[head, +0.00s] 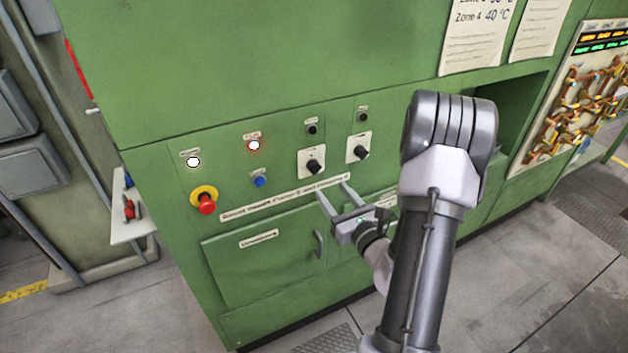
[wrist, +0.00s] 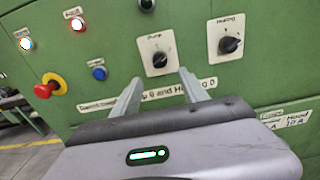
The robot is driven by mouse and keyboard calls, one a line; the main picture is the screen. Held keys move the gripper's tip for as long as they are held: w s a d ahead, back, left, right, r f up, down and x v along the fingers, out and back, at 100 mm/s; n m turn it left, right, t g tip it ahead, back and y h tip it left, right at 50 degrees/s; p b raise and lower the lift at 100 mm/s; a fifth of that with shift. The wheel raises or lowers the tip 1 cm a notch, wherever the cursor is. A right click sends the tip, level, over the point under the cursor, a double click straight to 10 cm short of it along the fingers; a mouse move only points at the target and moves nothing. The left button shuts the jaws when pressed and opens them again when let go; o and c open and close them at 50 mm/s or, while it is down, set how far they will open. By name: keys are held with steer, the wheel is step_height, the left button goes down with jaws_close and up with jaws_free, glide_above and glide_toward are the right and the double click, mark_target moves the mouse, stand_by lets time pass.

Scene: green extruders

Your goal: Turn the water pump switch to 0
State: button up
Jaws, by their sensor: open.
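The water pump switch is a black rotary knob on a white plate, labelled "Pump" in the wrist view (wrist: 159,60); it also shows in the head view (head: 313,166). Its pointer is tilted; I cannot read which mark it points at. My gripper (head: 335,190) is open and empty, just below the switch panel in the head view. In the wrist view its two fingers (wrist: 160,88) reach up below the pump switch, apart from it. A similar heating switch (wrist: 230,45) sits to the right; it also shows in the head view (head: 361,152).
Left of the switches are a red emergency button on yellow (head: 205,203), a blue button (head: 260,182), a lit red lamp (head: 254,145) and a lit white lamp (head: 193,161). A cabinet door handle (head: 319,244) sticks out below. Exposed pipework (head: 580,105) is at the right.

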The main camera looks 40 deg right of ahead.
mark_target(318, 172)
steer(key=x, duration=0.9)
steer(key=shift+w+r+p, duration=0.1)
steer(key=shift+r+p, duration=0.1)
steer(key=shift+p, duration=0.1)
steer(key=shift+c, duration=0.3)
jaws_close()
